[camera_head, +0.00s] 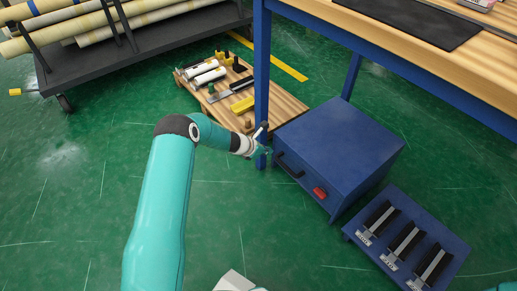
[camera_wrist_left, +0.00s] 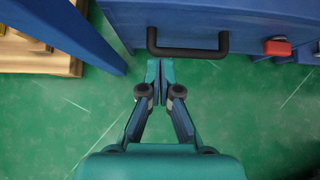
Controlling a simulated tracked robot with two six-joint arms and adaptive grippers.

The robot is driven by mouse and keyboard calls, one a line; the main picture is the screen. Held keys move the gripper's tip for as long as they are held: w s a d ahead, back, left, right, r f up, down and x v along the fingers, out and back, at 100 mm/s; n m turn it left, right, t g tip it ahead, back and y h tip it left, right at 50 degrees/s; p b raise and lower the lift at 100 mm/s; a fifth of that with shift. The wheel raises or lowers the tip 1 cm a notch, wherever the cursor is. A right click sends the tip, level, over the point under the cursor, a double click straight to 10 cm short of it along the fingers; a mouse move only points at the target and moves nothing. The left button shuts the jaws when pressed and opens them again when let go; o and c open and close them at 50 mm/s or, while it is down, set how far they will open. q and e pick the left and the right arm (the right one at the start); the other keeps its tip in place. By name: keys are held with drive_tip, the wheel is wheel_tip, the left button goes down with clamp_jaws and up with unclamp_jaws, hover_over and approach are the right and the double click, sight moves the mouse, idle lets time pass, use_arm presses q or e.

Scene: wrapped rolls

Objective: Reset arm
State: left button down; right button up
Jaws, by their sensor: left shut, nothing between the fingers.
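My left gripper (camera_head: 264,143) is in front of the blue cabinet (camera_head: 340,146) under the workbench, beside a blue table leg. In the left wrist view its fingers (camera_wrist_left: 158,78) are shut together with nothing between them. They point toward the black handle (camera_wrist_left: 188,52) on the cabinet's front and sit just short of it, over green floor. I cannot tell from the views whether they touch the handle. My right gripper is not in view; a small teal part shows at the lower right corner of the head view.
A workbench (camera_head: 480,72) with blue legs stands over the cabinet. A red latch (camera_head: 319,192) is on the cabinet front. A wooden board with tools (camera_head: 284,104) lies behind the arm. A blue rack (camera_head: 444,237) stands right; a cart with rolls (camera_head: 170,42) stands left. Floor at left is free.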

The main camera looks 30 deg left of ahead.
use_arm(q)
drive_tip(key=v, duration=0.5)
drive_tip(key=d+m+h, duration=0.1)
drive_tip(key=d+m, duration=0.1)
drive_tip(key=d, duration=0.5)
drive_tip(key=s+d+f+m+g+h+p, duration=0.1)
drive_tip(key=s+d+f+m+g, duration=0.15)
drive_tip(key=s+d, duration=0.35)
drive_tip(key=s+d+f+m+g, duration=0.25)
drive_tip(key=s+d+m, duration=0.2)
drive_tip(key=s, duration=0.25)
drive_tip(key=s+d+m+g+y, duration=0.1)
drive_tip(key=s+d+m+g, duration=0.15)
drive_tip(key=s+m, duration=0.8)
drive_tip(key=s+d+m+g, duration=0.1)
drive_tip(key=s+d+m, duration=0.3)
drive_tip(key=s+m, duration=0.6)
wheel_tip(320, 180, up, 38)
drive_tip(key=p, duration=3.8)
drive_tip(key=shift+w+m+t, duration=0.3)
drive_tip(key=shift+m+t, duration=0.05)
drive_tip(key=shift+f, duration=0.2)
